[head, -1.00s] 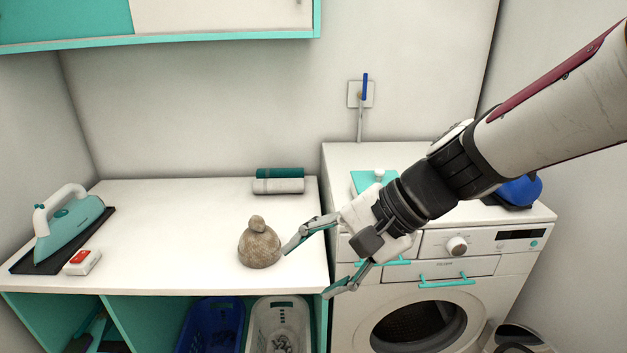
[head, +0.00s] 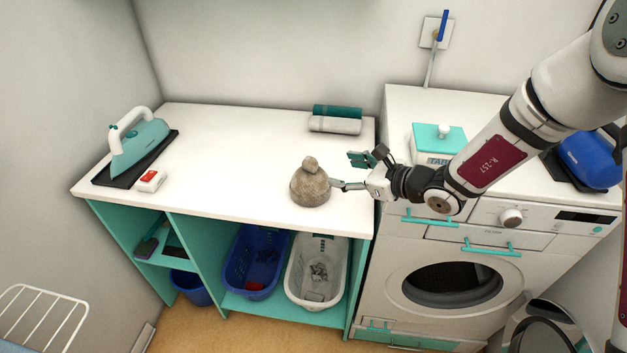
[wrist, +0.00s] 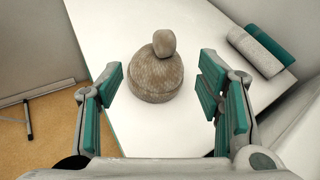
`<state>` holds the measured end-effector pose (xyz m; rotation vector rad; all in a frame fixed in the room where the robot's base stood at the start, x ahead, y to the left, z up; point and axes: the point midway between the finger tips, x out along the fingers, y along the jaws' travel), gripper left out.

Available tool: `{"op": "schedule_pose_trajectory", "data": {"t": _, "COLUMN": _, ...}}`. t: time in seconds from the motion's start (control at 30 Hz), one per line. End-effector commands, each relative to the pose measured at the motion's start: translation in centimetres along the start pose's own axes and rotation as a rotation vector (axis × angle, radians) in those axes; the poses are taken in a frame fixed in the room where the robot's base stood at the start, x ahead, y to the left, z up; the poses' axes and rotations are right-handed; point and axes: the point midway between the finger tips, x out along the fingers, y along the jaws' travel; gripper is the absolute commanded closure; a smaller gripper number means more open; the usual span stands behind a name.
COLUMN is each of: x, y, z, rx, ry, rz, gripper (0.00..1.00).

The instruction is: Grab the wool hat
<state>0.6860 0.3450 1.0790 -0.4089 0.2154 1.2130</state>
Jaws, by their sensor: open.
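The wool hat (head: 310,186) is a beige-brown knitted beanie with a round bobble on top. It stands upright on the white counter (head: 230,150), near the front edge toward the right end. My gripper (head: 346,171) is just to the right of the hat, with its fingers spread and nothing between them. In the wrist view, the hat (wrist: 155,76) is ahead, between the lines of the two teal-padded fingers (wrist: 160,92) and a little beyond their tips. In the head view, one fingertip appears close to the hat's right side; I cannot tell whether it touches.
Rolled towels (head: 335,120) lie behind the hat at the counter's back. An iron (head: 139,146) and a red-and-white box (head: 149,181) are at the left. The washing machine (head: 455,283) stands at the right, with a teal-lidded box (head: 438,140) on top. The counter's middle is clear.

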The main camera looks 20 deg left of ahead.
Motion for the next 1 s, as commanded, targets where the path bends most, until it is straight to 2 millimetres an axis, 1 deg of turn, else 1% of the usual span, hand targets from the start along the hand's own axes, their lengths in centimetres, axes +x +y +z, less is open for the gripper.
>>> {"op": "schedule_pose_trajectory", "data": {"t": 0.03, "x": 1.1, "y": 0.2, "z": 0.0, "rx": 0.0, "ry": -0.001, "rz": 0.004, "gripper": 0.4}}
{"op": "schedule_pose_trajectory", "data": {"t": 0.1, "x": 2.5, "y": 0.2, "z": 0.0, "rx": -0.001, "ry": -0.001, "rz": 0.005, "gripper": 0.4}}
{"op": "schedule_pose_trajectory", "data": {"t": 0.2, "x": 4.3, "y": 0.1, "z": 0.0, "rx": -0.001, "ry": -0.001, "rz": 0.003, "gripper": 0.4}}
{"op": "schedule_pose_trajectory", "data": {"t": 0.3, "x": 5.7, "y": 0.1, "z": 0.0, "rx": -0.002, "ry": 0.0, "rz": 0.003, "gripper": 0.4}}
{"op": "schedule_pose_trajectory", "data": {"t": 0.4, "x": 6.6, "y": 0.0, "z": 0.0, "rx": -0.002, "ry": 0.0, "rz": 0.002, "gripper": 0.4}}
{"op": "schedule_pose_trajectory", "data": {"t": 0.57, "x": 7.5, "y": -0.1, "z": -0.1, "rx": -0.002, "ry": 0.0, "rz": 0.002, "gripper": 0.4}}
{"op": "schedule_pose_trajectory", "data": {"t": 0.8, "x": 10.8, "y": -0.6, "z": -0.5, "rx": -0.003, "ry": 0.0, "rz": 0.004, "gripper": 0.4}}
{"op": "schedule_pose_trajectory", "data": {"t": 0.9, "x": 11.7, "y": -0.7, "z": -0.4, "rx": -0.003, "ry": 0.0, "rz": 0.002, "gripper": 0.4}}
{"op": "schedule_pose_trajectory", "data": {"t": 1.0, "x": 12.1, "y": -0.8, "z": -0.4, "rx": -0.003, "ry": 0.0, "rz": 0.002, "gripper": 0.4}}
